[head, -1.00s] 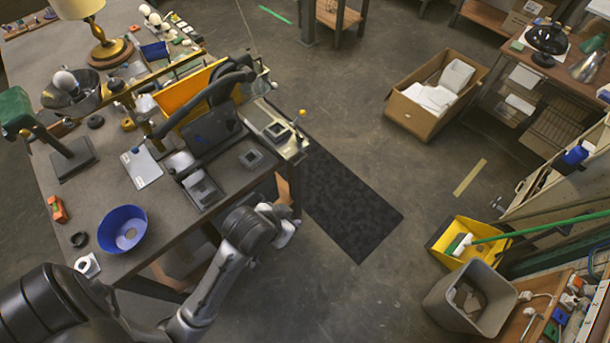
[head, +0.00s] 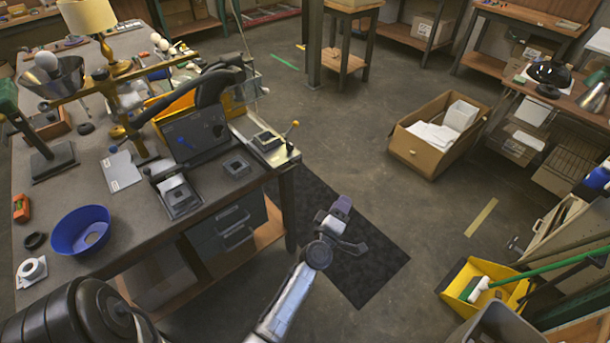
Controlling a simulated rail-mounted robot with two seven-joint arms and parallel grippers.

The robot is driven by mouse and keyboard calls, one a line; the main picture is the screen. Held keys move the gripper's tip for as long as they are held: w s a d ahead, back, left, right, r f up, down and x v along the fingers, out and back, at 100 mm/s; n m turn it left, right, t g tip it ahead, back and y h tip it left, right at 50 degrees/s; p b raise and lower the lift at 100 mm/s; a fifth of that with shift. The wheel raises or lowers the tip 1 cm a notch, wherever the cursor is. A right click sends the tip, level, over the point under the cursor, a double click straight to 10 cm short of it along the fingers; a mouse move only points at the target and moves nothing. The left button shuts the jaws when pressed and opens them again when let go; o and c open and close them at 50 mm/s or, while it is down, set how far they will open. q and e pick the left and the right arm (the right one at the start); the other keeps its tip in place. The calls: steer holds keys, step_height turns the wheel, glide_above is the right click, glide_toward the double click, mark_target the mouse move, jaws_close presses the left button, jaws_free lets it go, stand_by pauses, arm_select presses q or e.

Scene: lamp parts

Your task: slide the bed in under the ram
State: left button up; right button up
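A pale metal slide bed (head: 268,143) with a dark square block on it lies at the right edge of the workbench. A small lever with a yellow ball stands at its right end. A black curved arm (head: 208,88) reaches over a dark panel (head: 197,132) to its left. I cannot clearly make out a ram; this part of the bench is crowded. My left gripper (head: 352,227) is off the bench, to the right of and nearer than the bed, over the dark floor mat. Its two fingers look spread, with nothing seen between them. My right gripper is not in view.
A cardboard box (head: 415,150) and a yellow dustpan (head: 485,285) are on the floor. The floor between is clear.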

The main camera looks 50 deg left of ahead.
arm_select(q)
steer(key=s+a+f+n+g+y, duration=0.1)
steer(key=s+a+n+g+y, duration=0.25)
steer(key=n+y, duration=0.25)
steer(key=n+g+y, duration=0.5)
steer(key=n+g, duration=0.2)
steer(key=g, duration=0.1)
glide_toward(290, 170)
steer(key=shift+t+h, duration=0.25)
steer(key=shift+h, duration=0.05)
steer(key=shift+b+x, duration=0.75)
steer(key=shift+x, duration=4.5)
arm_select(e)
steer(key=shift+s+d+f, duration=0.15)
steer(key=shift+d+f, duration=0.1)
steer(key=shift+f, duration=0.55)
arm_select(q)
steer(key=shift+s+a, duration=0.1)
steer(key=shift+s, duration=0.05)
steer(key=c, duration=0.6)
steer(key=shift+r, duration=0.1)
jaws_close()
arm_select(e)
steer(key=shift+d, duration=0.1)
